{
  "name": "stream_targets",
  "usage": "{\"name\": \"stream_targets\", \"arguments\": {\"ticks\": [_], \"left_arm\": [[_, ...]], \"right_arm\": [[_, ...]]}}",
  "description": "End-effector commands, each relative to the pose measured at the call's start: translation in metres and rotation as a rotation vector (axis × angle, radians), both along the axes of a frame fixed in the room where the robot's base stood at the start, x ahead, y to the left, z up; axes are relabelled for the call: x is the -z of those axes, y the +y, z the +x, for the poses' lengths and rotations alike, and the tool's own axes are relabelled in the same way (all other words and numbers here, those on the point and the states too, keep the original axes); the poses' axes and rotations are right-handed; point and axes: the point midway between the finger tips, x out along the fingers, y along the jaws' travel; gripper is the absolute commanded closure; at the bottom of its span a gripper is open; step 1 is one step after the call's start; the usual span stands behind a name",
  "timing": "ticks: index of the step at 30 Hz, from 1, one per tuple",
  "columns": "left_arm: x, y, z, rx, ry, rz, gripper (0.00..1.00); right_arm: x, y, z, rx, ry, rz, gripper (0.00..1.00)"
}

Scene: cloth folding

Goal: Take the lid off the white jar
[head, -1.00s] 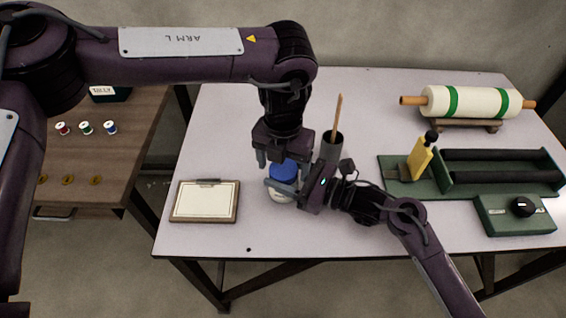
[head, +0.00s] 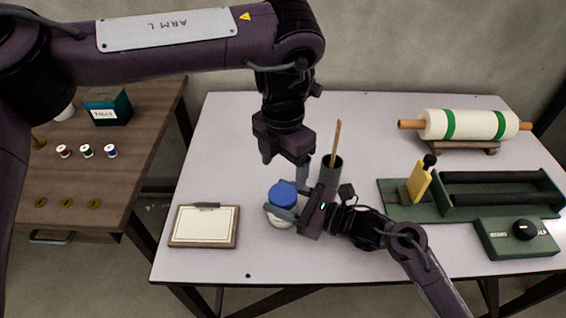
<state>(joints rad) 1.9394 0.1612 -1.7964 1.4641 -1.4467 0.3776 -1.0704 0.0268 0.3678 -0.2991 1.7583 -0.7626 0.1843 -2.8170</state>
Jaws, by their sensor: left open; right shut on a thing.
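The white jar (head: 279,222) stands on the light table, with its blue lid (head: 282,194) on top. My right gripper (head: 281,213) is shut around the jar from the right, just below the lid, and its fingers hide part of the jar's body. My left gripper (head: 285,165) is open and empty, pointing down above and slightly behind the lid, apart from it. Whether the lid is loose on the jar cannot be told.
A dark cup (head: 329,173) with a wooden stick stands close behind my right gripper. A clipboard (head: 204,227) lies left of the jar. A green tray (head: 400,208) with a yellow bottle (head: 419,181) and a cloth roll (head: 462,125) are at the right.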

Motion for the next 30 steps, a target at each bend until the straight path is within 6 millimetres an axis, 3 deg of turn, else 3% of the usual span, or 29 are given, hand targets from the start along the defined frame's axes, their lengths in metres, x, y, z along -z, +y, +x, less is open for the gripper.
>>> {"name": "stream_targets", "arguments": {"ticks": [9,15,26,30], "left_arm": [[0.048,0.0,-0.001,0.003,0.004,0.001,0.26],[0.07,0.0,-0.001,0.001,0.003,0.001,0.26],[0.075,0.0,0.0,0.001,0.001,0.001,0.26],[0.075,0.0,0.0,0.0,0.001,0.001,0.43]], "right_arm": [[0.002,0.001,-0.001,-0.003,0.004,-0.001,1.0],[0.002,0.001,-0.001,-0.002,0.004,-0.001,1.0],[0.002,0.001,-0.001,-0.002,0.004,-0.001,1.0],[0.002,0.001,-0.001,-0.002,0.004,-0.001,1.0]]}}
